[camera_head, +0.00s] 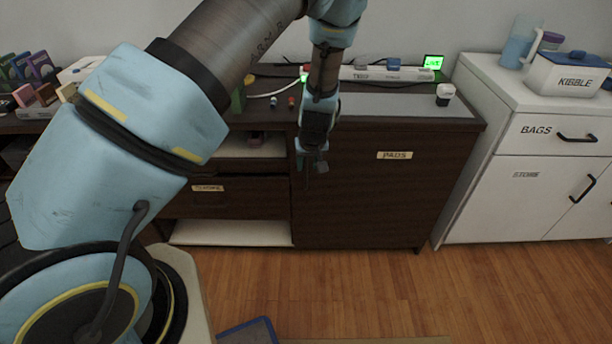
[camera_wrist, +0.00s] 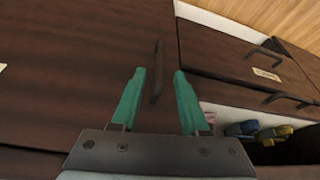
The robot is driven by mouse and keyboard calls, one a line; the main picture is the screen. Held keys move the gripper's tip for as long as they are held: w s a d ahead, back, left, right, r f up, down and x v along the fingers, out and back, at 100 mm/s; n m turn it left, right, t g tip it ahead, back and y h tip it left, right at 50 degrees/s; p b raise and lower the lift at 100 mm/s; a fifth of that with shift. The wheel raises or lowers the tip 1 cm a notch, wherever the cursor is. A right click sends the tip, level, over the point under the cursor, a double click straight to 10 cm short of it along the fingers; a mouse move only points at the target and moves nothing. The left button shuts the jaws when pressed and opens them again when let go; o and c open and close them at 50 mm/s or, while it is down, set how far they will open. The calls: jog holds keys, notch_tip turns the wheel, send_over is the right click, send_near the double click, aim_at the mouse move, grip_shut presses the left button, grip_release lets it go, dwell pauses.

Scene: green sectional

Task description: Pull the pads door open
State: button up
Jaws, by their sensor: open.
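The pads door (camera_head: 365,205) is a dark brown cabinet front with a "PADS" label (camera_head: 394,155), and it looks shut. In the wrist view the door (camera_wrist: 80,60) fills the left and middle. Its dark bar handle (camera_wrist: 157,72) stands near the door's edge. My gripper (camera_wrist: 160,74) is open, with one green finger on each side of the handle in the picture. I cannot tell whether the fingers touch it or how deep they reach. In the head view my gripper (camera_head: 312,160) is at the door's left edge and hides the handle area.
A labelled drawer (camera_head: 225,198) and open shelves lie left of the door. A white cabinet (camera_head: 500,160) stands to the right. A power strip (camera_head: 385,74) and small items are on top. Wooden floor (camera_head: 390,290) in front of the door is clear, with a blue-edged mat (camera_head: 248,331) nearer.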

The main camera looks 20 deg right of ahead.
aim_at(307, 172)
jog(key=x, duration=0.7)
jog(key=shift+c, duration=0.3)
grip_shut()
dwell(1.0)
